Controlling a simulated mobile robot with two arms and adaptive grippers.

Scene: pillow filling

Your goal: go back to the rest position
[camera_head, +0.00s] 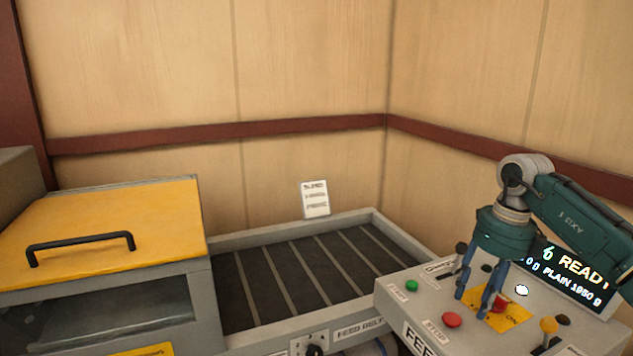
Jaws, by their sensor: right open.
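My right gripper (480,301) hangs fingers-down over the control panel (398,279) at the right. Its blue fingers are apart with nothing seen between them. They are in front of a yellow plate (513,318) with a red button on it; I cannot tell whether a fingertip touches the panel. A green button (411,286) and a red button (452,320) show to the left of the fingers. My left gripper is not in view.
A dark slatted feed belt (290,274) in a grey frame lies in the middle. A machine with a yellow lid (110,218) and black handle stands at the left. A display (570,277) reads "READ", partly cut off. Wood-panelled walls close off the back.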

